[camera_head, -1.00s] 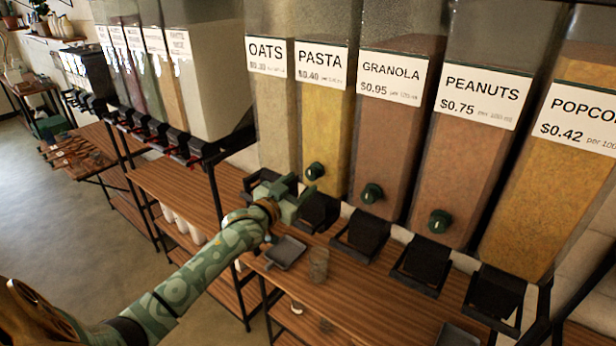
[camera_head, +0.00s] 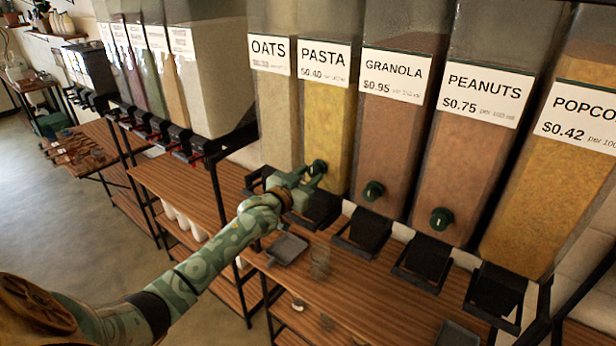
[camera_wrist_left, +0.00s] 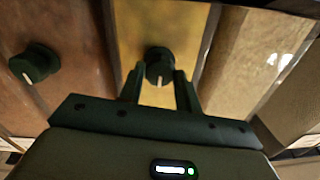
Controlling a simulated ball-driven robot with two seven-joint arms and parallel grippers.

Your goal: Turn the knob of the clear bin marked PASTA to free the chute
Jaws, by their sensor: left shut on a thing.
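The clear bin marked PASTA (camera_head: 326,110) holds yellow contents and stands between the OATS and GRANOLA bins. Its dark green knob (camera_head: 318,167) is low on the front face. My left gripper (camera_head: 310,177) is at this knob. In the left wrist view the two fingers (camera_wrist_left: 160,88) are shut on the sides of the knob (camera_wrist_left: 158,62), whose pale mark points down in that picture. The black chute (camera_head: 322,208) below the PASTA bin is partly hidden by my gripper. My right gripper is not in view.
Bins marked OATS (camera_head: 272,110), GRANOLA (camera_head: 393,130) and PEANUTS (camera_head: 470,150) flank the PASTA bin, with knobs on GRANOLA (camera_head: 373,191) and PEANUTS (camera_head: 441,219). A dark scoop or tray (camera_head: 288,248) and a clear jar (camera_head: 320,262) sit on the wooden shelf (camera_head: 370,300) below.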

